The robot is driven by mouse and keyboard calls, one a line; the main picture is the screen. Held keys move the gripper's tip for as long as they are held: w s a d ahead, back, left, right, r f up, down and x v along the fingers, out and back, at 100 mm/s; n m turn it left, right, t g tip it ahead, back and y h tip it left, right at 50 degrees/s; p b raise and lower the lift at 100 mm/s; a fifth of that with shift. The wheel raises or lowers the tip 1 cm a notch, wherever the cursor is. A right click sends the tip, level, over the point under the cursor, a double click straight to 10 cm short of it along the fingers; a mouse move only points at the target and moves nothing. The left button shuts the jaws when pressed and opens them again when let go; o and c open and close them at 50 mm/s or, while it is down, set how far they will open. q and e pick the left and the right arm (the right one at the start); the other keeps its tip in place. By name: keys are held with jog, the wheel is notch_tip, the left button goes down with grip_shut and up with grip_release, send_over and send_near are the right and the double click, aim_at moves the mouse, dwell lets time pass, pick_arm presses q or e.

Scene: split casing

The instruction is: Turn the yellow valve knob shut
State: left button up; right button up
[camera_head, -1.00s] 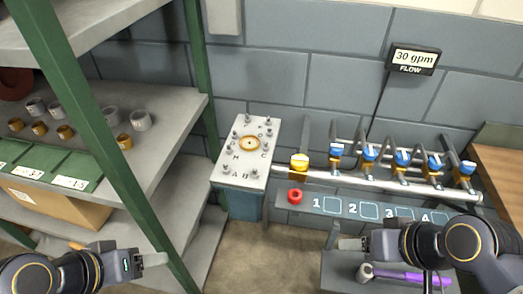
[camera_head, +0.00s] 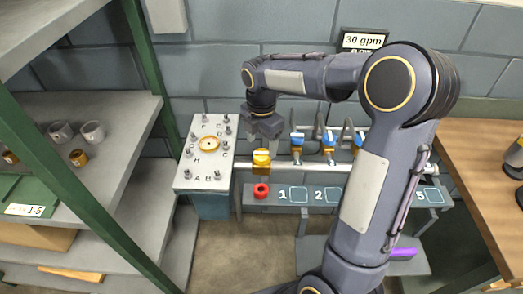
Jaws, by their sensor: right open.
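The yellow valve knob (camera_head: 261,158) sits at the left end of the pale horizontal pipe (camera_head: 315,167). My right gripper (camera_head: 263,137) is just above and slightly behind the knob, pointing down, with its jaws open and empty. I cannot tell whether its fingertips touch the knob. My right arm reaches in from the lower right and hides part of the pipe and the valves at its right. My left gripper is out of view.
Several blue-handled valves (camera_head: 297,138) line the pipe. A red ring (camera_head: 261,191) lies at the left end of the numbered shelf (camera_head: 278,207). A lettered box with studs (camera_head: 186,178) stands left. Green-framed shelving is at far left, a wooden bench (camera_head: 468,165) at right.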

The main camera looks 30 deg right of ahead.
aim_at(262, 152)
jog(key=shift+f, duration=2.1)
jog(key=c, duration=1)
